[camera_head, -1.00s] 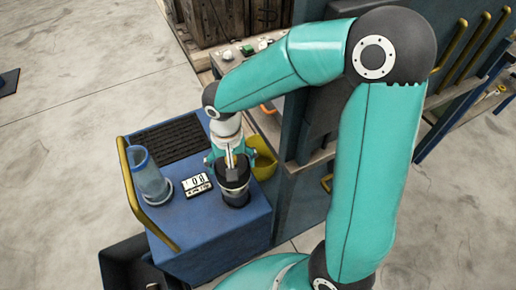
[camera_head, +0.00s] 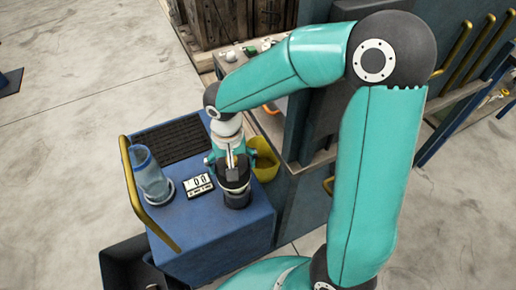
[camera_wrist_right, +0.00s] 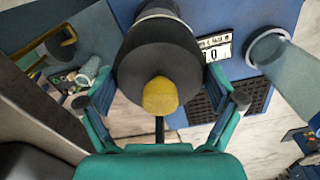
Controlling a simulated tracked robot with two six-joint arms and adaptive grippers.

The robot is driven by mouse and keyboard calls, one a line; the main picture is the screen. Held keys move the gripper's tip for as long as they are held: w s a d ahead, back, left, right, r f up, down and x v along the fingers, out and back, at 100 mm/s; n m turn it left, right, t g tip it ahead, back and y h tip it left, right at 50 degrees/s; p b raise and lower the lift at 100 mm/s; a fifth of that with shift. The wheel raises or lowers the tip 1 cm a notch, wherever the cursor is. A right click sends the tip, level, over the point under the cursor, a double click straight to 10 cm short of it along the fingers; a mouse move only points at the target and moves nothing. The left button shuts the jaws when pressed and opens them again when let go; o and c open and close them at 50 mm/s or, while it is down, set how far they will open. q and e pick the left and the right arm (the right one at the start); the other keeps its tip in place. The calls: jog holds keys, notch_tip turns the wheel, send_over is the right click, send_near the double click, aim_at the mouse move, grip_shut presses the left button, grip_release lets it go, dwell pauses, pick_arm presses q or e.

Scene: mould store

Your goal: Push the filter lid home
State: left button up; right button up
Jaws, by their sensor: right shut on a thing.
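A dark cylindrical filter with a black lid (camera_head: 236,188) stands upright near the front right of the blue cart top. In the right wrist view the black round lid (camera_wrist_right: 135,62) fills the upper middle, with a rounded yellow part (camera_wrist_right: 160,97) at its near edge. My right gripper (camera_head: 233,172) comes down over it. In the wrist view my right gripper's fingers (camera_wrist_right: 162,98) lie on both sides of the lid, shut on it. The seam between lid and body is hidden. My left gripper is not in view.
A black ribbed mat (camera_head: 172,138) lies behind. A yellow bin (camera_head: 264,158) hangs at the cart's right side. A yellow handrail (camera_head: 133,185) edges the left.

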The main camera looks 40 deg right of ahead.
jog(key=shift+s+f, duration=0.1)
jog(key=shift+f, duration=0.35)
jog(key=shift+f+b, duration=0.35)
jog(key=shift+b, duration=0.15)
jog(key=shift+d+f+b, duration=0.1)
jog(key=shift+f+b, duration=1.25)
jog(key=shift+f, duration=0.1)
jog(key=shift+f+b, duration=0.3)
jog(key=shift+f, duration=0.05)
jog(key=c, duration=0.4)
jog(key=shift+s+f+b, duration=0.1)
jog(key=shift+f+b, duration=0.3)
jog(key=shift+f, duration=0.05)
jog(key=shift+f, duration=0.25)
